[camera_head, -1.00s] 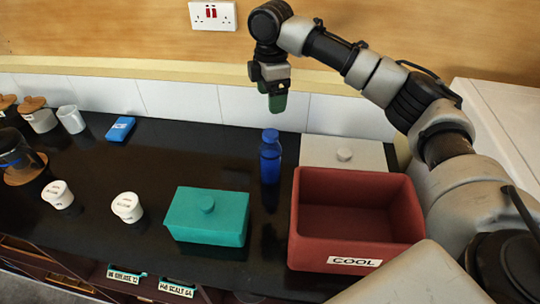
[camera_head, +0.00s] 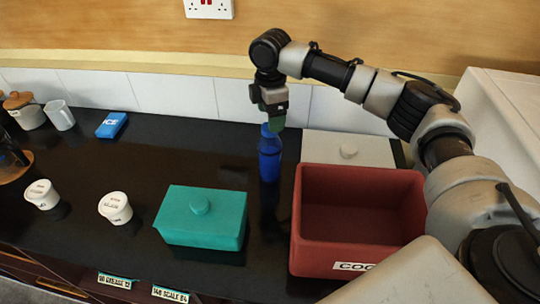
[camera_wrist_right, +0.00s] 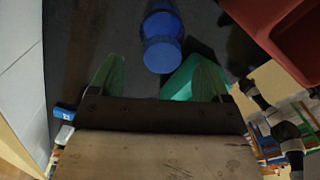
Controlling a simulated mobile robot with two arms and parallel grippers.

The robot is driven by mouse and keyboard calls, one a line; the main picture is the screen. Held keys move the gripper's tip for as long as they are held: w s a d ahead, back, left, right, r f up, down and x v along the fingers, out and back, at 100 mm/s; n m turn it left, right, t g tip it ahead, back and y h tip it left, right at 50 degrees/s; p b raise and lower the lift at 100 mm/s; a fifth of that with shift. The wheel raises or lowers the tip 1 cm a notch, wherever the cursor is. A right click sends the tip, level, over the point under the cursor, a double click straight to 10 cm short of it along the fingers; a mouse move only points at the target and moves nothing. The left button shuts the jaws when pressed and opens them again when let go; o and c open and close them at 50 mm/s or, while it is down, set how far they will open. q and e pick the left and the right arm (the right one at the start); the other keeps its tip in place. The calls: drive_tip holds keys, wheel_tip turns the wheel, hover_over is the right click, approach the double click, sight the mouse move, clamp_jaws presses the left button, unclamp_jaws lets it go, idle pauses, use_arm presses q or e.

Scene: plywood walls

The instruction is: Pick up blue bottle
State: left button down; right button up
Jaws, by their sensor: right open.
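The blue bottle (camera_head: 269,158) stands upright on the black counter, between the teal lidded box and the red bin. My right gripper (camera_head: 276,124) is at the height of the bottle's cap in the head view and covers part of it. In the right wrist view the blue bottle (camera_wrist_right: 162,38) lies ahead of the two green fingers, near the middle of the gap. That right gripper (camera_wrist_right: 158,76) is open, with nothing between its fingers. My left gripper is not in view.
The teal box (camera_head: 202,216) stands in front and left of the bottle. The open, empty-looking red bin (camera_head: 330,262) is close on the right, with a pale lidded box (camera_head: 318,148) behind it. White tubs (camera_head: 115,208) and a blue ICE pack (camera_head: 111,125) are farther left.

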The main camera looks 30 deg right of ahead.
sight(270, 154)
drive_tip(key=f, duration=0.1)
drive_tip(key=f+p, duration=0.1)
drive_tip(key=f, duration=0.1)
drive_tip(key=f+p, duration=0.1)
drive_tip(key=shift+s+a+f, duration=0.15)
drive_tip(key=shift+a+f, duration=0.05)
drive_tip(key=shift+a, duration=0.05)
drive_tip(key=shift+f, duration=0.55)
drive_tip(key=shift+r, duration=0.1)
clamp_jaws()
